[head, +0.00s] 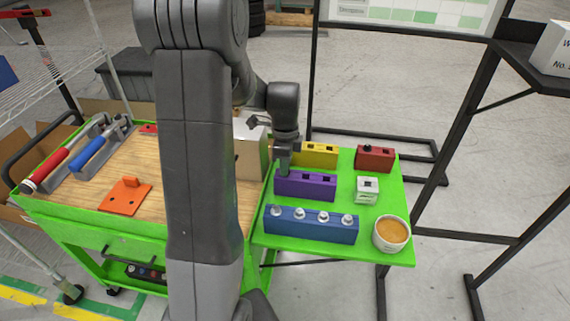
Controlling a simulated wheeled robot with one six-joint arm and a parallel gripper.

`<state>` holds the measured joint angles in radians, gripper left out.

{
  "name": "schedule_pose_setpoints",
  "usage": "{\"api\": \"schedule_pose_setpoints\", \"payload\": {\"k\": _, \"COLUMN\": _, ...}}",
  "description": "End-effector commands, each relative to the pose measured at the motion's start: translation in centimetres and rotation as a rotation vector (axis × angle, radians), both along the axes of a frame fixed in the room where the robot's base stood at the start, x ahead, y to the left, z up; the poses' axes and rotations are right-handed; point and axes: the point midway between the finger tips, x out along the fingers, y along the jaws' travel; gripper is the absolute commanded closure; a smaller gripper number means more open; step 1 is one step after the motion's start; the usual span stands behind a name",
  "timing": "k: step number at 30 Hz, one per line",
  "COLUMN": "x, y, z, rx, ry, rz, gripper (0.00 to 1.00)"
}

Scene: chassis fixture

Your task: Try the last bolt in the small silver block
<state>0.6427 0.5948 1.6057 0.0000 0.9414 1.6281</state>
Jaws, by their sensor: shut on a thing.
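The small silver block (367,196) stands on the green side table at the right, with dark openings in its top and front. My gripper (284,168) points down at the left end of the purple block (312,191), left of the silver block and apart from it. It is shut on what seems to be a bolt, but the fingers hide it and I cannot tell whether it sits in the purple block. The blue block (310,232) in front holds several silver-headed bolts (323,216) in a row.
A yellow block (318,150) and a red block (373,164) with a dark knob on top stand behind. A round tub (391,241) with an orange-brown top is at the front right corner. An orange bracket (125,198) and tools lie on the wooden cart top.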

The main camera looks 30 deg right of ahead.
Motion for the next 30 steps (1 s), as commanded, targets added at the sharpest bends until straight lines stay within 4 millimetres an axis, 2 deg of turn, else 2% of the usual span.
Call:
{"api": "schedule_pose_setpoints", "payload": {"k": 3, "x": 0.0, "y": 0.0, "z": 1.3, "rx": -0.001, "ry": -0.001, "rz": 0.0, "gripper": 1.0}}
{"api": "schedule_pose_setpoints", "payload": {"k": 21, "x": 0.0, "y": 0.0, "z": 6.1, "rx": -0.001, "ry": -0.001, "rz": 0.0, "gripper": 1.0}}
{"api": "schedule_pose_setpoints", "payload": {"k": 30, "x": 0.0, "y": 0.0, "z": 6.5, "rx": 0.0, "ry": 0.0, "rz": 0.0, "gripper": 1.0}}
